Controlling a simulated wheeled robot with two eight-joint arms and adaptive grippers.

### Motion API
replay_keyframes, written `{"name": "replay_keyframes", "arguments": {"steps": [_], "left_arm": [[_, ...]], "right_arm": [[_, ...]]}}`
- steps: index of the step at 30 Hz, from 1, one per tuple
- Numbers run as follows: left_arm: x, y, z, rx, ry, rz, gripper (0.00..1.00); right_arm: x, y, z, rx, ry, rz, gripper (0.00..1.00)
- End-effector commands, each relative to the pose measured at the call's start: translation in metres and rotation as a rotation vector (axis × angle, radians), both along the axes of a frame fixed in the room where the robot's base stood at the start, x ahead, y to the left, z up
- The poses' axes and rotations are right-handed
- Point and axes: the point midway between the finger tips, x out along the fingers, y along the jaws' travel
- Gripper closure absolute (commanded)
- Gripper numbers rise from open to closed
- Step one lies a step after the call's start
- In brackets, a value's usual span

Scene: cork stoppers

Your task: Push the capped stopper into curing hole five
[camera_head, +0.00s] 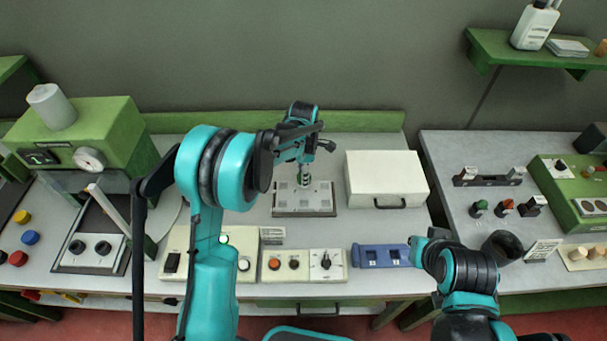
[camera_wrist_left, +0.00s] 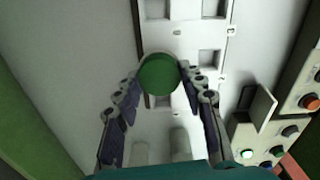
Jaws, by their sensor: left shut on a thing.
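The capped stopper shows a round green cap (camera_wrist_left: 159,74) in the left wrist view, between my left gripper's (camera_wrist_left: 161,82) two fingers, which are shut on it. The light curing block (camera_head: 287,207) lies on the middle table in the head view, with my left gripper (camera_head: 303,176) over its far part. In the left wrist view the block (camera_wrist_left: 181,32) shows several square openings, and the cap covers part of it. The stopper's lower end and the hole beneath are hidden, so I cannot tell how deep it sits.
A white box (camera_head: 386,177) stands right of the block. A switch panel (camera_head: 303,265) and a blue holder (camera_head: 382,257) lie nearer the front. A green machine (camera_head: 80,135) stands left. The right table holds a green-topped stopper (camera_head: 479,207), a red one (camera_head: 503,207) and a dark cup (camera_head: 503,244).

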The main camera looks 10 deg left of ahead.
Motion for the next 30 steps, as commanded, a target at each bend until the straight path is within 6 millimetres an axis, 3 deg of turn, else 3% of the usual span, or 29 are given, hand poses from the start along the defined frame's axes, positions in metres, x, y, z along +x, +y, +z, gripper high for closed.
{"name": "replay_keyframes", "arguments": {"steps": [23,24,26,30], "left_arm": [[0.000,0.000,-0.012,0.000,0.000,0.000,0.75],[0.000,0.000,-0.012,0.000,0.000,0.000,0.52],[0.000,0.000,-0.012,0.000,0.000,0.000,0.37],[0.000,0.000,-0.012,0.000,0.000,0.000,0.36]], "right_arm": [[0.000,0.000,-0.010,0.000,0.000,0.000,1.00],[0.000,0.000,-0.010,0.000,0.000,0.000,1.00],[0.000,0.000,-0.009,0.000,0.000,0.000,1.00],[0.000,0.000,-0.009,0.000,0.000,0.000,1.00]]}}
